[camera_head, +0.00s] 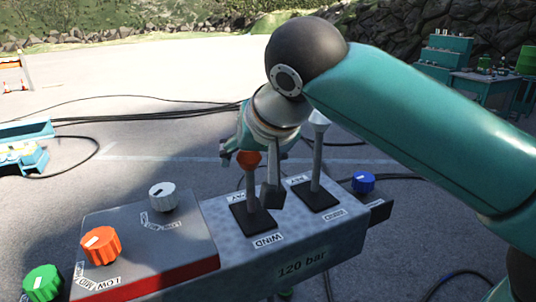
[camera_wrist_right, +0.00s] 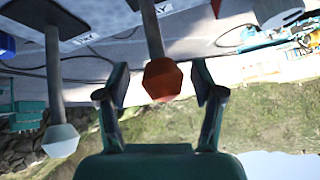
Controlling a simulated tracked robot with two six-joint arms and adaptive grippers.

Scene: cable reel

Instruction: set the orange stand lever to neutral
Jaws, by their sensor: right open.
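The orange stand lever has an orange knob (camera_head: 249,160) on a grey stem and rises from a black slot plate on the grey control box (camera_head: 215,215). A WIND label is at its near side; a label at its far side is partly readable. It looks close to upright, but I cannot tell its exact setting. My right gripper (camera_head: 249,174) is open, with fingers on either side of the lever. In the right wrist view the orange knob (camera_wrist_right: 162,80) lies between the open fingertips (camera_wrist_right: 160,82), with visible gaps. My left gripper is not in view.
A second lever with a pale knob (camera_head: 319,117) stands close on the right. A grey dial (camera_head: 162,196), an orange dial (camera_head: 101,246), a green knob (camera_head: 42,283) and a blue knob (camera_head: 363,182) are nearby. Black cables lie on the open asphalt behind.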

